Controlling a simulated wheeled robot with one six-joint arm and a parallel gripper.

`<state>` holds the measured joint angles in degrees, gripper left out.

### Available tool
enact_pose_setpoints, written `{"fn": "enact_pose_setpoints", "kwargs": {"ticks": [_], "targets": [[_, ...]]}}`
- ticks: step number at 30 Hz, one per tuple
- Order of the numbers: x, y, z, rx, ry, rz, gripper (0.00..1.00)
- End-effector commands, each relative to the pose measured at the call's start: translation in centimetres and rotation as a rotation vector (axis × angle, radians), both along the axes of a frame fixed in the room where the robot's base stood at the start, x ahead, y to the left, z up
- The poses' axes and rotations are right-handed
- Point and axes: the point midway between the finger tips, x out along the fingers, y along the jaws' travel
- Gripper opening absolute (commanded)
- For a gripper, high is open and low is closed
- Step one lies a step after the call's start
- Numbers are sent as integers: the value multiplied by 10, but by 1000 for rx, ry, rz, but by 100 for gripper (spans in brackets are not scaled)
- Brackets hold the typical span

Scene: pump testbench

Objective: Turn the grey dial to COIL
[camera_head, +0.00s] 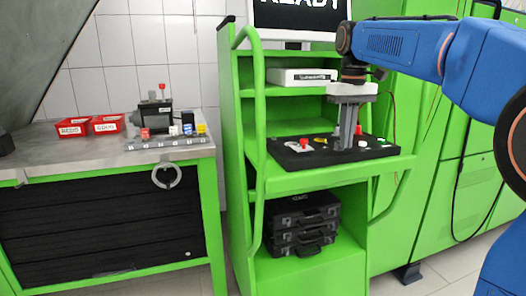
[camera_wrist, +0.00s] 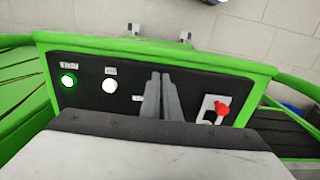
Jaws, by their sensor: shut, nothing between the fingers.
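My gripper (camera_head: 348,128) points down over the black control panel (camera_head: 375,152) on the green cart's shelf. In the wrist view its two grey fingers (camera_wrist: 161,80) are together, with nothing seen between them. They cover the middle of the panel (camera_wrist: 88,102), where a small white label (camera_wrist: 137,98) shows just left of them. I cannot make out the grey dial or the COIL marking; the fingers may hide the dial. I cannot tell whether the fingertips touch anything.
The panel carries a lit green button (camera_wrist: 69,80), a white round button (camera_wrist: 110,85) and a red switch (camera_wrist: 221,108) on a pale plate. A screen (camera_head: 298,14) reading READY is above. A workbench (camera_head: 60,150) with red bins (camera_head: 73,128) stands left.

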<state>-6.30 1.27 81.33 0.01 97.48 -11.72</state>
Motion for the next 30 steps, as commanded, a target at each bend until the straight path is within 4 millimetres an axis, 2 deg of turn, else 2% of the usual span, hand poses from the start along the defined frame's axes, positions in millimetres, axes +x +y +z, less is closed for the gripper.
{"fn": "enact_pose_setpoints", "kwargs": {"ticks": [17,30], "targets": [[6,-6,0,1,-3,0,0],[1,-10,0,1,-4,0,0]]}}
